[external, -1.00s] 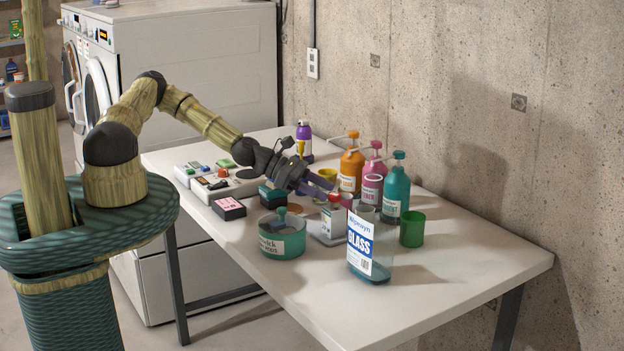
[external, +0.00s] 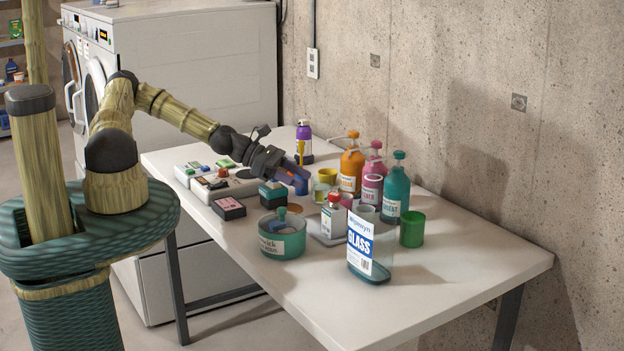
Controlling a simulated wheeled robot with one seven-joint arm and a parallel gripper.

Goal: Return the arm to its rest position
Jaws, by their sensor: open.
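My arm, in straw-yellow and black segments, reaches from its base at the left over the white table (external: 440,285). My gripper (external: 300,180) is open above the middle of the table, with its fingers pointing right and down. I see nothing held between the fingers. It is left of the orange pump bottle (external: 352,165) and the small yellow cup (external: 328,175), and behind the teal tub (external: 282,240). Whether the fingers touch anything below them cannot be told.
A clear GLASS bottle (external: 370,245), a green cup (external: 412,229), a teal pump bottle (external: 396,185) and a purple-capped bottle (external: 304,142) stand close by. A black box (external: 229,207) lies at the left. The table's front right is clear. A concrete wall (external: 500,120) stands behind.

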